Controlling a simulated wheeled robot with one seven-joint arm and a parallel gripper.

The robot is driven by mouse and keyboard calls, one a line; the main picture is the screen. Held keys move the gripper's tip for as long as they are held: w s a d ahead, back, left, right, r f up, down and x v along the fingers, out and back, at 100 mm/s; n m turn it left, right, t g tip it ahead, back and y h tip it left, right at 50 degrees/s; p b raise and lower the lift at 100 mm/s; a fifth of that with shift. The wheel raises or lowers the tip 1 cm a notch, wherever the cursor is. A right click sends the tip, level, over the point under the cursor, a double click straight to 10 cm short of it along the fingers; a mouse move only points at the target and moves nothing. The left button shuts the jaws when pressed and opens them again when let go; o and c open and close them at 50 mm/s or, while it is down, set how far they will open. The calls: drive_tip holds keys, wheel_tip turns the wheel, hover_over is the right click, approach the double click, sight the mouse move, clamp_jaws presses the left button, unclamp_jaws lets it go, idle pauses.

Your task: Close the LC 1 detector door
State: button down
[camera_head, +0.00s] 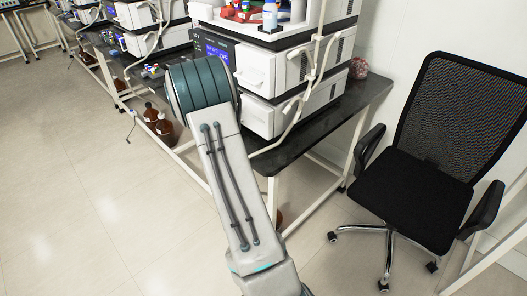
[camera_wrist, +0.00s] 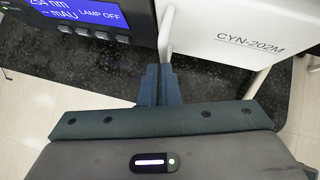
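The detector of the nearest stack shows its blue display (camera_head: 217,54) beside a white front door (camera_head: 255,68). In the wrist view the display (camera_wrist: 85,12) reads 254 nm and LAMP OFF. The white door (camera_wrist: 225,35), marked CYN-202M, is right of it, with a dark gap between them. My gripper (camera_wrist: 158,75) has its dark blue fingers together, with nothing seen between them. The fingertips are close to the door's lower left edge, by a slim white post; I cannot tell whether they touch. In the head view my arm hides the gripper.
The stack stands on a black bench (camera_head: 335,115) with white legs. A second white module front (camera_head: 258,118) is below the detector. A black office chair (camera_head: 425,170) stands at the right. Brown bottles (camera_head: 158,122) are under the benches. The floor at left is clear.

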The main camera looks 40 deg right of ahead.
drive_tip(key=shift+r, duration=0.1)
drive_tip(key=a+f+b+v, duration=0.1)
drive_tip(key=a+f+v, duration=0.1)
drive_tip(key=v, duration=1)
drive_tip(key=shift+a+r, duration=0.25)
drive_tip(key=shift+a, duration=0.1)
